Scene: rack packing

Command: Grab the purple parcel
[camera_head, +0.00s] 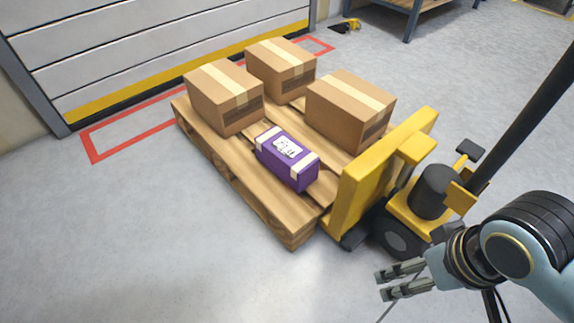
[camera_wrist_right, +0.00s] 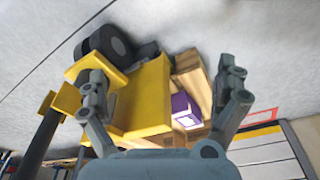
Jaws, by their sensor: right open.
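The purple parcel (camera_head: 287,158) has pale end bands and a white label on top. It lies on the wooden pallet (camera_head: 262,205), in front of the cardboard boxes. In the right wrist view the parcel (camera_wrist_right: 183,108) shows between my fingers, farther off and partly hidden behind the yellow pallet truck. My right gripper (camera_head: 385,283) is open and empty, at the lower right of the head view, apart from the parcel. It also shows in the right wrist view (camera_wrist_right: 165,85). My left gripper is in neither view.
Cardboard boxes stand on the pallet: one at left (camera_head: 224,97), one at back (camera_head: 281,70), one at right (camera_head: 350,108). The yellow pallet truck (camera_head: 382,172) stands at the pallet's right end, between it and my right arm. The floor in front is clear.

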